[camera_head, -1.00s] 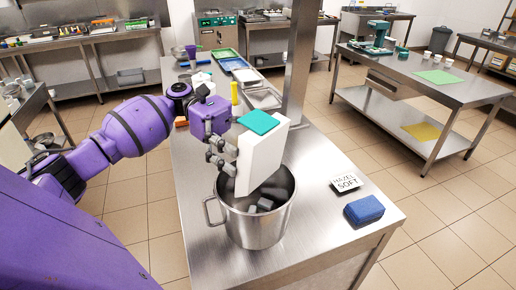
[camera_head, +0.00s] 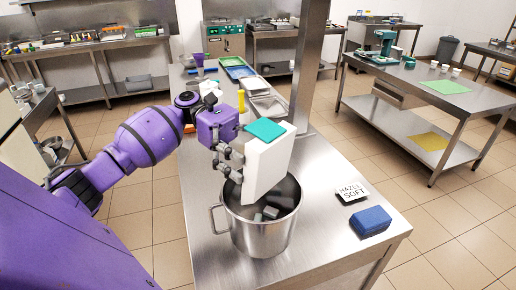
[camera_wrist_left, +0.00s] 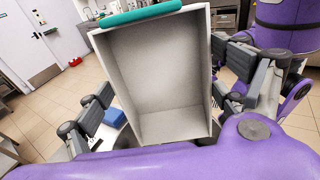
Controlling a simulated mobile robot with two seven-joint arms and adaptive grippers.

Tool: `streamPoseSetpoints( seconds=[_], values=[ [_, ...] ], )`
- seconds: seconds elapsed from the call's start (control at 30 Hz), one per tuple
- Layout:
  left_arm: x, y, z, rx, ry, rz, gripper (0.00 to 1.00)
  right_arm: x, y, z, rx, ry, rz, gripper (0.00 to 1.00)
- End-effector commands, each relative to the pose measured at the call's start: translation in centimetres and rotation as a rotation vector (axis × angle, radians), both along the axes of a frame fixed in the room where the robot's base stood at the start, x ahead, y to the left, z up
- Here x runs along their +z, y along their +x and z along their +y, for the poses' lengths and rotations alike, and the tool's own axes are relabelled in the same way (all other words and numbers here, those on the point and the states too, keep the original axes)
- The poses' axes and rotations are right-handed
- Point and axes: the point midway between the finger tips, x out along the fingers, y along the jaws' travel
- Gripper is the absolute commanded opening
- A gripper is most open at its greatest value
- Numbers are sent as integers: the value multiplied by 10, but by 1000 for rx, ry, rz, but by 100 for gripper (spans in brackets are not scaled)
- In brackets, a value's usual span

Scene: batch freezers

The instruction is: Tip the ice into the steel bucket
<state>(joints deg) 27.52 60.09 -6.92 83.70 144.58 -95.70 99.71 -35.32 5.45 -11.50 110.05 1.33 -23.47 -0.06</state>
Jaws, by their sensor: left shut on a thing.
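My left gripper (camera_head: 232,162) is shut on a white box (camera_head: 268,166) with a teal strip (camera_head: 265,130) at its top end. The box stands steeply over the steel bucket (camera_head: 262,236), its lower end at or just inside the bucket's mouth. In the left wrist view the box's inside (camera_wrist_left: 158,80) is bare and no ice shows in it, with gripper fingers on both sides. Several grey ice cubes (camera_head: 270,212) lie in the bucket. The box hides part of the bucket's rear rim. My right gripper is not in view.
The bucket stands on a steel table (camera_head: 330,225). To its right are a small sign reading "HAZEL SOFT" (camera_head: 352,192) and a blue sponge-like block (camera_head: 370,221). A steel post (camera_head: 309,70) rises behind. Trays (camera_head: 238,68) lie farther back.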

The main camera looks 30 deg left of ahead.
Motion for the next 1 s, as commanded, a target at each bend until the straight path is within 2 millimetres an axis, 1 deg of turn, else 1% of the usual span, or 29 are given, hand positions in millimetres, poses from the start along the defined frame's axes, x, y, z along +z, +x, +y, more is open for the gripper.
streamPoseSetpoints(
  seconds=[0.27,0.37,0.47,0.6,0.7,1.0],
  values=[
    [0,0,0,0,2,0,61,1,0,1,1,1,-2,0],
    [8,0,0,-2,67,-18,61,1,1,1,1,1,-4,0],
    [21,0,0,-2,236,-56,61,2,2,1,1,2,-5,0],
    [40,0,0,-2,511,-110,61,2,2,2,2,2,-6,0],
    [50,0,-1,-2,662,-135,61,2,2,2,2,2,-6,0],
    [74,0,-2,0,1020,-205,61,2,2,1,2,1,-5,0]
  ],
)
